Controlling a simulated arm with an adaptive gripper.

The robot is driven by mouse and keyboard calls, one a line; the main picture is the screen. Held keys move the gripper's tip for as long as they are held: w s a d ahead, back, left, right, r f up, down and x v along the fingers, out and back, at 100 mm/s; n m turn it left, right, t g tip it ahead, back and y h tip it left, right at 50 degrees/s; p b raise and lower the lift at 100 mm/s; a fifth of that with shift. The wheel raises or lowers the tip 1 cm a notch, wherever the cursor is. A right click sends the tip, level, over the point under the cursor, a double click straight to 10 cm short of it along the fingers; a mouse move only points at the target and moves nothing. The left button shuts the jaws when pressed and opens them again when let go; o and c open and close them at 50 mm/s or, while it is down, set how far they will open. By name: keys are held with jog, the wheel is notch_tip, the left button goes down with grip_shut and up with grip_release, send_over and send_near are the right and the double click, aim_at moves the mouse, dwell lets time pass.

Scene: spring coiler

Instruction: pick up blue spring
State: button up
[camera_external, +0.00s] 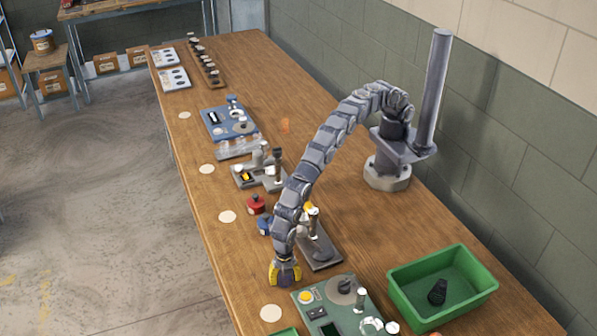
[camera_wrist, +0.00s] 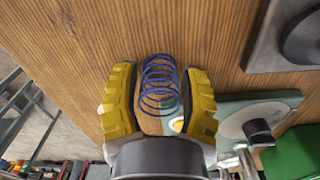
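A thin blue wire spring (camera_wrist: 160,82) shows in the wrist view between the two yellow fingers of my gripper (camera_wrist: 160,75). Its coils run along the fingers. The fingers are spread on either side of it, with hardly any gap visible; I cannot tell whether they touch it. In the external view, my gripper (camera_external: 285,280) points down at the wooden table (camera_external: 232,262) near its front edge. The spring is hidden there by the gripper.
A pale disc (camera_external: 271,313) lies in front.

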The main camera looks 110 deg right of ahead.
jog(key=shift+c, duration=1.1)
jog(key=shift+r, duration=0.1)
